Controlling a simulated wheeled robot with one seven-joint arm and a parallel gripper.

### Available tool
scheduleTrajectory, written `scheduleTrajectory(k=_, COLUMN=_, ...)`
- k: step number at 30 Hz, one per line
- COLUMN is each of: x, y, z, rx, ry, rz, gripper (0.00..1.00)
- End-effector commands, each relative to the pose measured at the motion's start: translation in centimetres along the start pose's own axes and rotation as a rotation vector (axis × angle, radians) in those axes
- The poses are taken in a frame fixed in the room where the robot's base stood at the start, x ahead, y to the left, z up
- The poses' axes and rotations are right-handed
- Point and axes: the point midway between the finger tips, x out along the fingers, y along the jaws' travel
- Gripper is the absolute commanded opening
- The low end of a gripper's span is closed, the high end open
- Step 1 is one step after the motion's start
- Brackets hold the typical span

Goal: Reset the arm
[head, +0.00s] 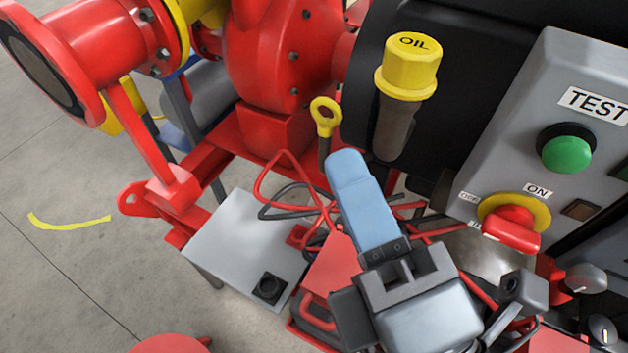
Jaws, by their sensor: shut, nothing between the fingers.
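My gripper (348,165) shows in the lower middle of the head view, reaching up and to the left. Its pale blue finger part is shut, with nothing held, and any second finger is hidden behind it. The fingertip shows just below and to the right of a yellow ring-handled dipstick (325,117); I cannot tell how far apart they are in depth.
A yellow OIL cap (408,66) stands above the gripper. A grey panel (520,130) with a green button (567,152) and red-yellow switch (514,222) is at right. Red pump (275,60), grey box (245,250) and red cables (262,185) lie left. Floor is open far left.

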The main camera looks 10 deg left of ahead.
Motion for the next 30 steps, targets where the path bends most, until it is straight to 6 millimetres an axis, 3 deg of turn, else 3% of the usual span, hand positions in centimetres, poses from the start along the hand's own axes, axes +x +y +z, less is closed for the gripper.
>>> scheduleTrajectory(k=16, x=-0.1, y=-0.1, z=0.0, rx=0.003, ry=0.000, rz=-0.002, gripper=0.00)
scheduleTrajectory(k=20, x=-1.0, y=-1.1, z=0.7, rx=0.052, ry=-0.011, rz=-0.027, gripper=0.00)
scheduleTrajectory(k=23, x=-3.1, y=-3.1, z=2.1, rx=0.162, ry=-0.043, rz=-0.076, gripper=0.00)
scheduleTrajectory(k=30, x=-11.8, y=-8.3, z=5.9, rx=0.607, ry=-0.217, rz=-0.200, gripper=0.00)
